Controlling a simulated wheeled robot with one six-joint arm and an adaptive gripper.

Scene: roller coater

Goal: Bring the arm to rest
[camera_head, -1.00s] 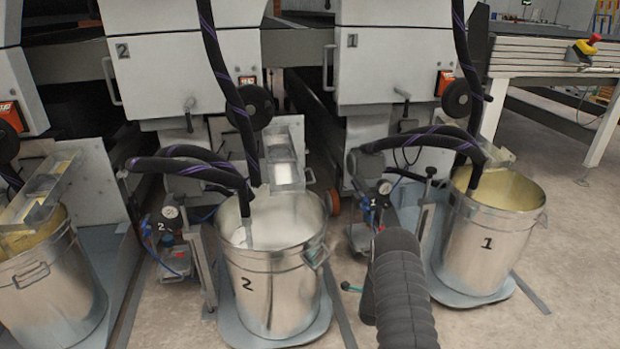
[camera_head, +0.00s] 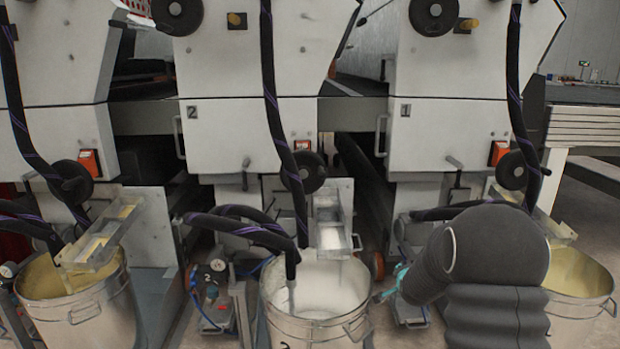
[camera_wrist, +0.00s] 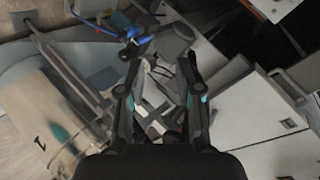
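My arm (camera_head: 490,265), in a dark ribbed sleeve, is bent in the lower right of the head view and hides part of the right-hand bucket (camera_head: 580,285). Its hand end points left and is mostly hidden behind the sleeve, with a teal bit showing. In the wrist view my gripper (camera_wrist: 162,85) has its two dark fingers apart. No held thing can be made out between them. Beyond the fingers are blurred grey parts and a blue hose (camera_wrist: 90,27).
The middle bucket (camera_head: 315,305) of white liquid stands left of my arm. Another metal bucket (camera_head: 75,300) is at far left. The coater units 2 (camera_head: 240,140) and 1 (camera_head: 445,140) stand behind, with black hoses (camera_head: 275,120) hanging down.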

